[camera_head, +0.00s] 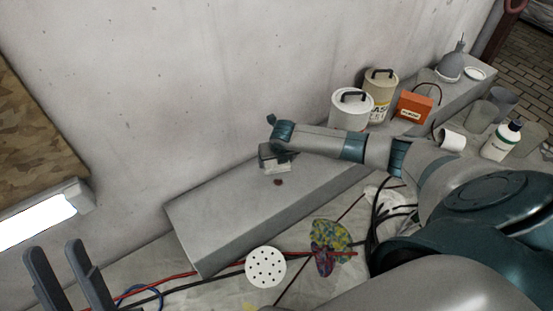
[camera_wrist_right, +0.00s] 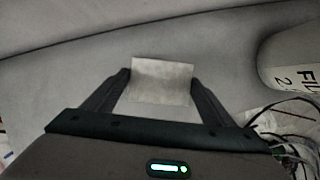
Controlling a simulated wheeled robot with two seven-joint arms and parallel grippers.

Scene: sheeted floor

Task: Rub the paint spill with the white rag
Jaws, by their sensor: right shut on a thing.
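The white rag (camera_wrist_right: 163,80) is held between the two fingers of my right gripper (camera_wrist_right: 160,74) in the right wrist view. In the head view my right gripper (camera_head: 273,150) and the pale rag (camera_head: 276,166) are over the long grey ledge (camera_head: 215,215). A small dark red paint spill (camera_head: 278,182) shows on the ledge just in front of the rag. I cannot tell whether the rag touches the ledge. My left gripper (camera_head: 54,250) is at the lower left, fingers apart and empty.
Two lidded cans (camera_head: 351,110) and an orange box (camera_head: 413,107) stand farther right along the ledge. A white bottle (camera_head: 500,142) is at the right. A perforated white disc (camera_head: 265,267), a colourful cloth (camera_head: 328,245) and cables lie on the sheeted floor.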

